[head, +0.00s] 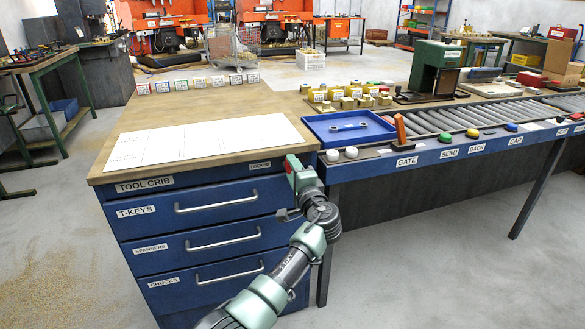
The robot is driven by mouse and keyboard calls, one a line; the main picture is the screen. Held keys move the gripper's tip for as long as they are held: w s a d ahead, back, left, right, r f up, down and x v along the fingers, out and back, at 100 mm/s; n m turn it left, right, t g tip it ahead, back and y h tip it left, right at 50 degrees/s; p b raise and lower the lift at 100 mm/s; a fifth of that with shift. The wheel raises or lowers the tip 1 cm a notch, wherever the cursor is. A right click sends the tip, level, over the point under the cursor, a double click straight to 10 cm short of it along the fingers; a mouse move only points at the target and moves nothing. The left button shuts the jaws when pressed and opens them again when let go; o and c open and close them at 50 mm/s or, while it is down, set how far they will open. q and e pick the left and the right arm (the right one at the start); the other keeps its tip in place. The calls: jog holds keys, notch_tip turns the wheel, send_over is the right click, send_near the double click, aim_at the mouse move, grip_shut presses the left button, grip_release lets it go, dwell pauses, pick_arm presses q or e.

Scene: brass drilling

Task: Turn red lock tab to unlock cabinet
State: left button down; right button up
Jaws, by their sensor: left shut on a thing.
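The blue tool crib cabinet (186,183) stands at the front with a wooden top and several shut drawers with silver handles. A label reading LOCKED (260,165) is at the upper right of its front. The red lock tab (289,167) shows as a small red patch just right of that label, at the cabinet's top right corner. My left gripper (293,168) is shut on the red lock tab and hides most of it. How far the tab is turned cannot be told. My right gripper is not in view.
A pale sheet (200,138) lies on the cabinet top. To the right are a blue tray (346,129) with a spanner, a brown gate lever (400,130) and a roller conveyor (450,118). A table leg (325,255) stands close to my left arm. The floor in front is clear.

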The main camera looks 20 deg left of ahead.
pick_arm(q)
jog(key=shift+a+r, duration=0.1)
jog(key=shift+r, duration=0.05)
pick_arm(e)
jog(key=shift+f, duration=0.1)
pick_arm(q)
jog(key=c, duration=0.9)
grip_release()
jog(key=shift+o, duration=0.3)
jog(key=v, duration=0.7)
jog(key=shift+s+d+p, duration=0.25)
jog(key=shift+s+p, duration=0.05)
jog(key=shift+p, duration=0.1)
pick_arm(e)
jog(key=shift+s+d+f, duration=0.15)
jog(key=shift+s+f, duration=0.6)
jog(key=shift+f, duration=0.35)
